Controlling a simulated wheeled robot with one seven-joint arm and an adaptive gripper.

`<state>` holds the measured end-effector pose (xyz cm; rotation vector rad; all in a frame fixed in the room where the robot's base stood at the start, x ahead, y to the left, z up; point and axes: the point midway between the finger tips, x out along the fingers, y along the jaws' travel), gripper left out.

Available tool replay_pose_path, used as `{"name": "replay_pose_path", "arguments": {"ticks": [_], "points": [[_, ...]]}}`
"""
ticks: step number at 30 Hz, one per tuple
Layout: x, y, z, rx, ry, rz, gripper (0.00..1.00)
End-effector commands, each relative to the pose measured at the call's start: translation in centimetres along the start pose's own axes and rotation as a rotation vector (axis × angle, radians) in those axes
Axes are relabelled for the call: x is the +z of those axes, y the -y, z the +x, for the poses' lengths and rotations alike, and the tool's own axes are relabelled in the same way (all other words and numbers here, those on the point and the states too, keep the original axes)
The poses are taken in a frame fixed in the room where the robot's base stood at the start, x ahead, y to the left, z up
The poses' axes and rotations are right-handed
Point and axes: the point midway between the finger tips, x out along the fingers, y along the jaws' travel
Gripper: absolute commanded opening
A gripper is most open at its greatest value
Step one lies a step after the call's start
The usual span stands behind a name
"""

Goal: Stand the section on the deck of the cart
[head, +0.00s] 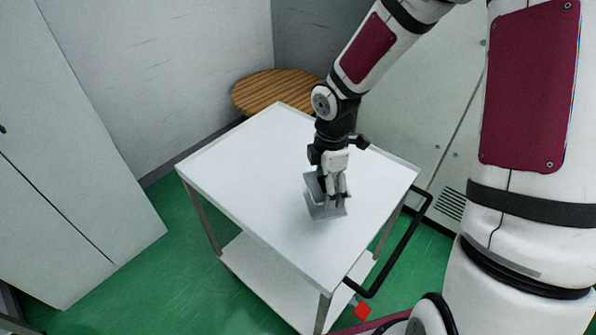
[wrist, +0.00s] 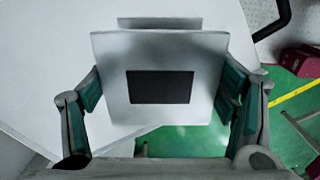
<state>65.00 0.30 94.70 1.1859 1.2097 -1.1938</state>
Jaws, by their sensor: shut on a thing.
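The section (head: 324,211) is a light grey metal piece with square flanges at its ends. In the wrist view the near flange (wrist: 160,52) faces the camera and has a dark rectangular opening in its middle. My gripper (head: 335,192) is shut on the section, with one finger at each side of it; both fingers also show in the wrist view. The section is over the white deck (head: 245,160) of the cart, right of its middle in the head view. I cannot tell whether its lower end touches the deck. The fingers hide part of its body.
The cart has a black handle (head: 401,245) on its right and a lower shelf (head: 265,283). A round wooden-topped stool or table (head: 272,90) stands behind it. Grey cabinets (head: 65,190) stand at the left. Most of the deck is clear.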

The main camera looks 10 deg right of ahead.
Motion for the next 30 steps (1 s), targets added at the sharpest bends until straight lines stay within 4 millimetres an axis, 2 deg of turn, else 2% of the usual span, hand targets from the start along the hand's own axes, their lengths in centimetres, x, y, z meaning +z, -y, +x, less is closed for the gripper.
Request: {"name": "replay_pose_path", "arguments": {"ticks": [3,6,9,14,17,30], "points": [[-0.1,1.4,0.7,-0.002,-0.003,-0.232,0.32],[-0.2,2.2,1.2,-0.001,-0.007,-0.394,0.32],[-0.3,2.8,1.4,0.000,-0.009,-0.508,0.32],[-0.2,2.9,1.7,0.001,-0.011,-0.596,0.32],[0.0,1.6,1.9,0.003,-0.012,-0.606,0.32],[2.2,-8.3,2.9,0.002,-0.012,-0.604,0.32]]}}
